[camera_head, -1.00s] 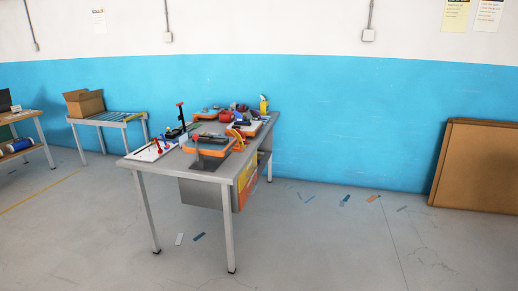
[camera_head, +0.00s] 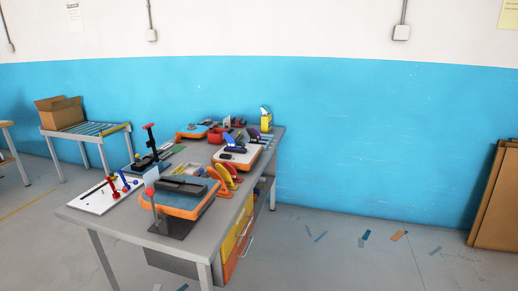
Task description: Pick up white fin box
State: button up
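A grey workbench (camera_head: 95,217) stands left of centre, crowded with items. Orange-edged boards with blue or white tops lie on it: a front one (camera_head: 180,200), a right one (camera_head: 238,158) and a back one (camera_head: 193,131). I cannot make out a white fin box for certain; the small items on the bench are too small to tell apart. My gripper is not in view.
A white panel with red and blue tools (camera_head: 103,198) lies at the bench's left. A yellow spray bottle (camera_head: 265,120) stands at the back. A roller table (camera_head: 88,130) bears a cardboard box (camera_head: 60,113). Brown panels (camera_head: 497,200) lean right.

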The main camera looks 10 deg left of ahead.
aim_at(167, 147)
jog(key=i+u, duration=0.1)
jog(key=i, duration=0.75)
jog(key=i+l+u, duration=0.1)
jog(key=i, duration=0.7)
jog(key=i+l+u, duration=0.25)
jog(key=i+u, duration=0.25)
jog(key=i+l+u, duration=1)
jog(key=k, duration=0.1)
